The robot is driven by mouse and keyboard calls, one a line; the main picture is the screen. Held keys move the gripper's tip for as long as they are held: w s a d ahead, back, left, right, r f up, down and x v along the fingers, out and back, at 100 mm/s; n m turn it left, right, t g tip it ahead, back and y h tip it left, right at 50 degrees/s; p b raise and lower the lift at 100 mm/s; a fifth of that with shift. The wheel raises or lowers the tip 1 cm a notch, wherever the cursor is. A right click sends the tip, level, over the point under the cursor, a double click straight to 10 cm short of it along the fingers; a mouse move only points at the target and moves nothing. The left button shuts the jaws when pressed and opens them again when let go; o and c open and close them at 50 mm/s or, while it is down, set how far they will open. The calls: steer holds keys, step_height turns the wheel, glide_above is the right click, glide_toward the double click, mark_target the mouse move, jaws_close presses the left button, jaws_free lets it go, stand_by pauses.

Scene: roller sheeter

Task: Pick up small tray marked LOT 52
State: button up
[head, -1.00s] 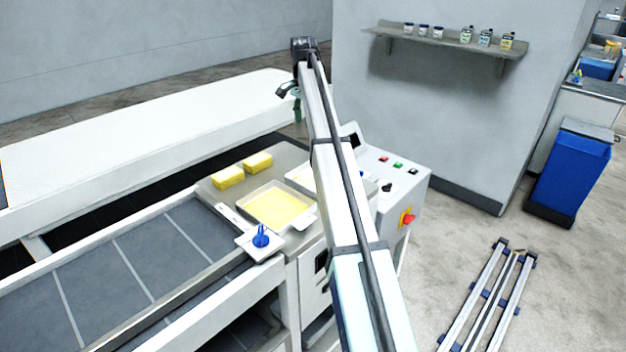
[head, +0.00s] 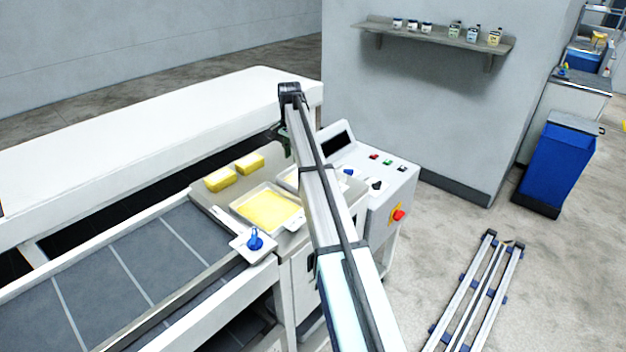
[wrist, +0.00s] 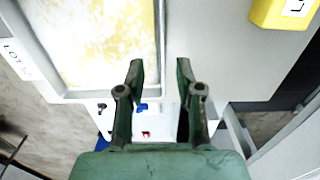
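A shallow white tray (wrist: 165,30) with a pale yellow, speckled filling fills the upper left of the wrist view. A label on its left rim reads LOT and a digit like 5; the rest is hard to read. In the head view, one white tray (head: 242,208) with a yellow layer lies on the metal top, and a second tray (head: 289,180) behind it is largely hidden by my arm. I cannot tell which one carries the label. My green gripper (wrist: 160,75) is open and empty, its fingers beside the tray's right edge. The head view shows it (head: 284,138) above the worktop's far side.
Two yellow blocks (head: 220,179) sit left of the trays; a labelled yellow block (wrist: 278,12) shows in the wrist view. A small white plate (head: 243,253) with a blue knob is in front. The control panel (head: 378,175) stands to the right. A conveyor (head: 130,265) lies left.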

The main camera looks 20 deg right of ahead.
mark_target(288, 179)
steer(key=shift+w+a+f+p, duration=0.1)
steer(key=shift+f+p, duration=0.6)
steer(key=shift+f, duration=0.65)
steer(key=shift+w+f+p, duration=0.1)
steer(key=shift+f+p, duration=0.55)
steer(key=shift+f, duration=0.65)
jaws_close()
